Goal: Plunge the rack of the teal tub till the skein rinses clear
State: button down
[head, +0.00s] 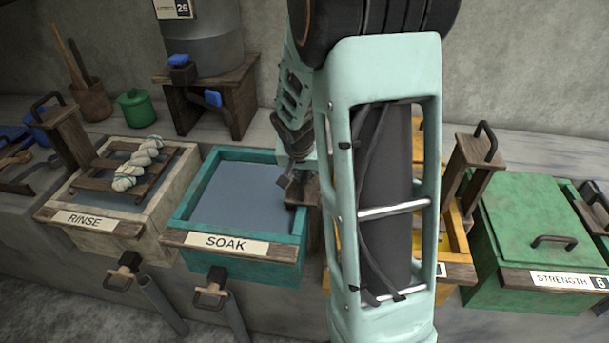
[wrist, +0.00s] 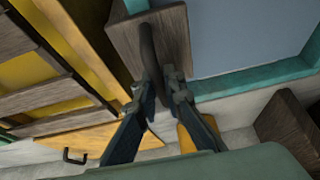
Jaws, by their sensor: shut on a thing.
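The teal tub (head: 257,267), labelled SOAK, holds flat grey-blue liquid (head: 238,197); its rim also shows in the wrist view (wrist: 252,81). A brown wooden post (wrist: 128,42) with a dark bar handle (wrist: 147,45) stands at the tub's right side in the head view. My gripper (wrist: 163,85) is shut on this handle; in the head view the gripper (head: 287,183) is partly hidden by my arm. No rack slats show in the liquid. The pale, twisted skein (head: 139,163) lies on the slatted rack (head: 100,183) of the cream RINSE tub (head: 110,239), left of the teal tub.
A yellow tub (wrist: 82,50) stands close beside the post. A green lidded box (head: 535,220) is at the right. A grey drum (head: 204,40) on a wooden stand with blue-handled taps is behind. Drain handles (head: 211,288) and pipes jut out in front.

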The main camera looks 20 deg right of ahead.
jog(key=shift+s+a+f, duration=0.1)
jog(key=shift+s+f, duration=0.15)
jog(key=shift+f, duration=0.1)
notch_tip(320, 180, up, 16)
jog(key=p, duration=1)
jog(key=shift+w+p, duration=0.3)
jog(key=shift+p, duration=0.1)
jog(key=c, duration=0.8)
grip_release()
jog(key=shift+f, duration=0.1)
jog(key=shift+r+p, duration=2.2)
jog(key=shift+r, duration=1.3)
